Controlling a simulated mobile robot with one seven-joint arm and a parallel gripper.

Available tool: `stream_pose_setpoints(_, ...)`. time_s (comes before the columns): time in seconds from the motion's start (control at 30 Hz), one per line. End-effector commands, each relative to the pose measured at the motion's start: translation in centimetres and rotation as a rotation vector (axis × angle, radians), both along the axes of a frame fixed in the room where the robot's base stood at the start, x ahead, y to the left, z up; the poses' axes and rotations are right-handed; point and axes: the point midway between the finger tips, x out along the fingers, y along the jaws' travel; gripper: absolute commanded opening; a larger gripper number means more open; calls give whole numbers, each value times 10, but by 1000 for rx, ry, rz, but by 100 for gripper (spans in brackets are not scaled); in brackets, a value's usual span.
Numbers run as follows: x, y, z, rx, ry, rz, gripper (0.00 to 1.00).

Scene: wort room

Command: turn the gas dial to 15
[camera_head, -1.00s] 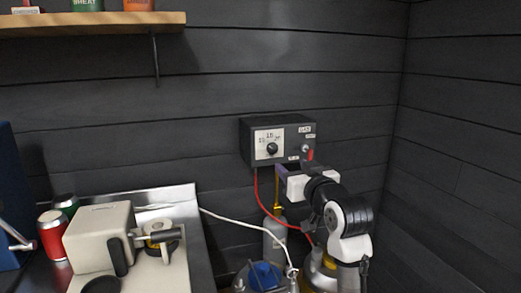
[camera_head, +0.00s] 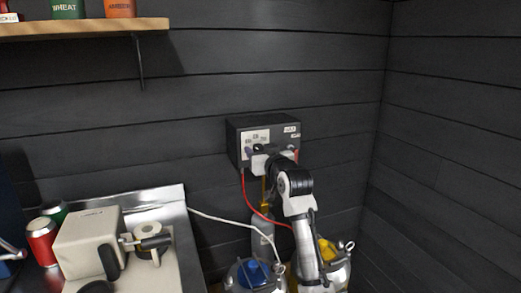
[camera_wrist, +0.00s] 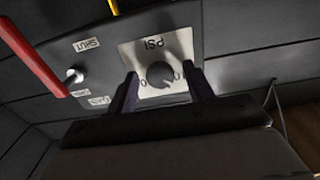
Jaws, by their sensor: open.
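The gas box (camera_head: 300,126) is a dark grey panel on the wall, with a white scale plate (camera_head: 250,136) on its left half. The black round dial knob (camera_wrist: 160,74) shows in the wrist view in the middle of that plate, below the upside-down "PSI" lettering. My gripper (camera_wrist: 163,84) is open, with one dark finger on each side of the knob. I cannot tell whether the fingers touch it. In the head view my gripper (camera_head: 262,157) hides the lower part of the plate. The dial's setting is not readable.
A red-handled valve lever (camera_wrist: 35,58) sits on the same box beside the plate. A red hose (camera_head: 262,213) hangs below. Kegs with blue (camera_head: 252,270) and yellow (camera_head: 326,250) tops stand below my arm. A counter with a cream appliance (camera_head: 87,240) is at left.

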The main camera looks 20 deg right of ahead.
Motion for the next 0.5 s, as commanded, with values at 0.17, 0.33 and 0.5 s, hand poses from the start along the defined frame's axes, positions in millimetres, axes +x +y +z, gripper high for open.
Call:
stream_pose_setpoints(0.17, 1, 0, 0, 0, 0, 0, 52)
stream_pose_setpoints(0.33, 0, 0, 0, 0, 0, 0, 37)
stream_pose_setpoints(0.5, 0, 0, 0, 0, 0, 0, 15)
